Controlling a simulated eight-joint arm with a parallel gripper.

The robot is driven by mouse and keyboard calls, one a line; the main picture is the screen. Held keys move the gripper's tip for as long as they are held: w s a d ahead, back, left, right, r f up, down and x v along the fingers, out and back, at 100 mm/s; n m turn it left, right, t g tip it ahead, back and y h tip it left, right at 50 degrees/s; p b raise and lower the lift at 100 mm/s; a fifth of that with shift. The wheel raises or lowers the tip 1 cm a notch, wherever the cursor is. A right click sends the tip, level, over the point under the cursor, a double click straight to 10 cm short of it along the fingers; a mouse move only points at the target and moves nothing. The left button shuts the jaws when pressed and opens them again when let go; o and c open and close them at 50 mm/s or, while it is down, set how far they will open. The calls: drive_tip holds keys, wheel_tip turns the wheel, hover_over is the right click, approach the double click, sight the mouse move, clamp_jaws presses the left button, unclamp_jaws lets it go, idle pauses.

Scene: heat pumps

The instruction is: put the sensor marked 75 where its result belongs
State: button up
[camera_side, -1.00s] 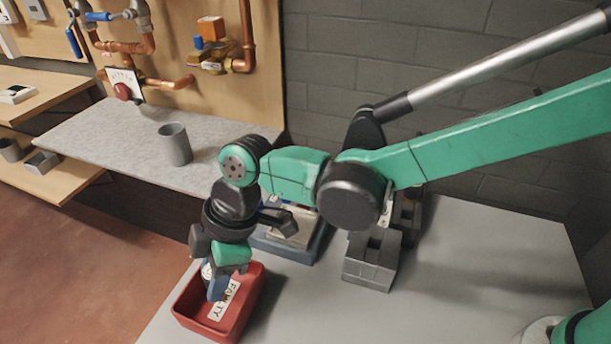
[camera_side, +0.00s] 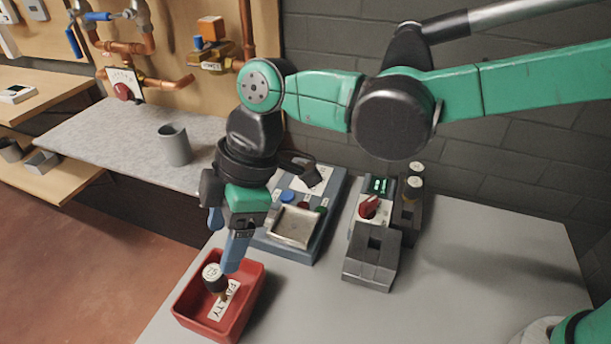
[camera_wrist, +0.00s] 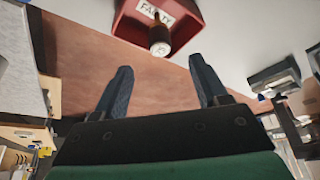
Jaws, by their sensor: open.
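A sensor with a dark body and a pale round cap (camera_side: 213,272) is in the red tray (camera_side: 254,301), whose label reads FAULTY. It leans in the tray; the mark on its cap is too small to read. The wrist view also shows the sensor (camera_wrist: 160,40) in the tray (camera_wrist: 124,27), beyond my fingertips. My gripper (camera_side: 225,243) is open and empty, above the tray's back edge and apart from the sensor. Its two blue fingers (camera_wrist: 161,66) stand wide apart in the wrist view. Other pale-capped sensors (camera_side: 414,180) stand in a dark rack at the back right.
A blue-based station (camera_side: 304,253) with a metal plate and coloured buttons stands behind the tray. A unit with a red knob (camera_side: 370,207) and green display stands behind a grey slotted block (camera_side: 370,262). A grey cup (camera_side: 175,146) stands on the left bench. The table's right side is clear.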

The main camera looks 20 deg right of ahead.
drive_tip(key=w+d+r+m+t+h, duration=0.1)
drive_tip(key=d+r+m+t, duration=0.2)
drive_tip(key=d, duration=0.5)
drive_tip(key=w+d+r+m+t, duration=0.1)
drive_tip(key=d+r+m, duration=0.2)
drive_tip(key=d+m, duration=0.35)
drive_tip(key=s+d+f+m+t+h, duration=0.1)
drive_tip(key=d+m, duration=0.3)
drive_tip(key=d, duration=0.4)
drive_tip(key=s+d+f+m+t+h, duration=0.2)
drive_tip(key=s+d+f+m, duration=0.1)
drive_tip(key=d, duration=0.4)
drive_tip(key=shift+s+d+m, duration=0.35)
drive_tip(key=shift+s+m, duration=0.1)
drive_tip(key=shift+m, duration=0.3)
drive_tip(key=shift+f, duration=0.1)
